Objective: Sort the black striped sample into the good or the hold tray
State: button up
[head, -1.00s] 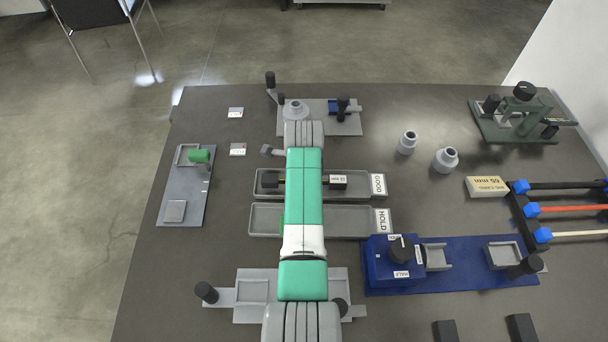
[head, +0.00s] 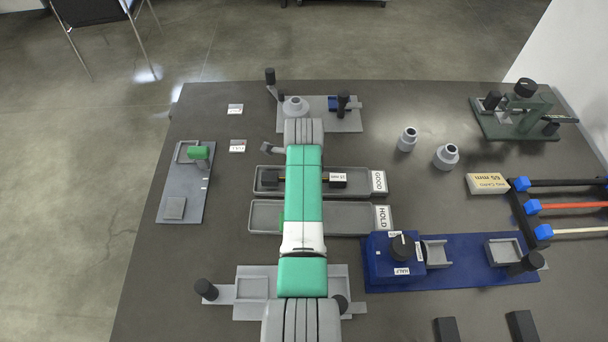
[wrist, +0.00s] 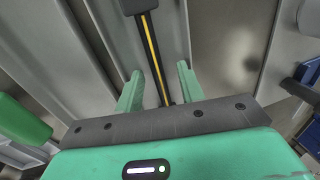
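The black striped sample is a dark rod with a yellow stripe (wrist: 153,50) and black end blocks (head: 270,179). It lies lengthwise in the GOOD tray (head: 358,175), and my arm covers its middle in the head view. A white tag is on its right end. The HOLD tray (head: 350,219) is just in front of it and looks empty where visible. My gripper (wrist: 158,82) is open in the wrist view, with one green finger on each side of the rod and a gap to both. My arm hides the gripper in the head view.
A blue fixture with a black knob (head: 401,247) stands right of the HOLD tray. A grey fixture (head: 251,288) is at the front and another (head: 320,121) behind the trays.

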notch_tip(320, 180, up, 8)
jog(key=s+p, duration=0.1)
jog(key=p, duration=0.2)
jog(key=shift+s+f, duration=0.2)
jog(key=shift+s, duration=0.1)
